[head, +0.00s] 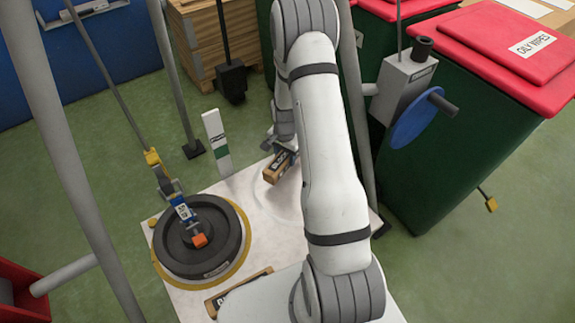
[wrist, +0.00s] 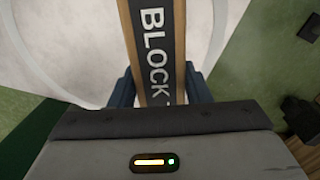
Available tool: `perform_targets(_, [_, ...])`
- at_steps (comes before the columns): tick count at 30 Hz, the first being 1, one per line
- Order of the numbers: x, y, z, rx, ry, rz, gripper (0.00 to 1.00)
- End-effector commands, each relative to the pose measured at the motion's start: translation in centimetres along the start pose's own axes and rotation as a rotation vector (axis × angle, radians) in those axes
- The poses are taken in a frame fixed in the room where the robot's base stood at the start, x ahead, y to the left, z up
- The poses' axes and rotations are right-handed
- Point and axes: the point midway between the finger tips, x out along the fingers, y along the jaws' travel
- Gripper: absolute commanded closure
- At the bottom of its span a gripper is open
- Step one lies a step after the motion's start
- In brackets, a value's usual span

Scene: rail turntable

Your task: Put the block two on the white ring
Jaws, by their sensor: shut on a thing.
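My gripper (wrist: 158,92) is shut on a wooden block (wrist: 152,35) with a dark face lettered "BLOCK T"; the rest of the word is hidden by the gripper. In the head view the held block (head: 280,167) is tilted at the far part of the pale table, beside my arm. The white ring is a faint pale circle on the table; part of it (head: 282,209) shows in the head view, with my arm hiding the rest. Its arcs (wrist: 218,35) show beneath the block in the wrist view. I cannot tell whether the block touches the table.
A black wheel (head: 185,250) sits on a yellow ring (head: 243,262) at the table's left, with a hanging tool over it. Another wooden block (head: 238,291) lies at the near edge. A green-and-white post (head: 217,140), grey poles and red-lidded bins (head: 455,130) stand around.

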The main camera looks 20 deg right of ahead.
Motion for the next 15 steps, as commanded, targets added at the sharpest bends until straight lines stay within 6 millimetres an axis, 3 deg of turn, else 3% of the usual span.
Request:
perform_targets(9, [3.6, -0.1, 0.0, -0.002, -0.001, 0.001, 0.88])
perform_targets(15, [3.9, -0.1, 0.0, -0.003, 0.002, -0.002, 0.88])
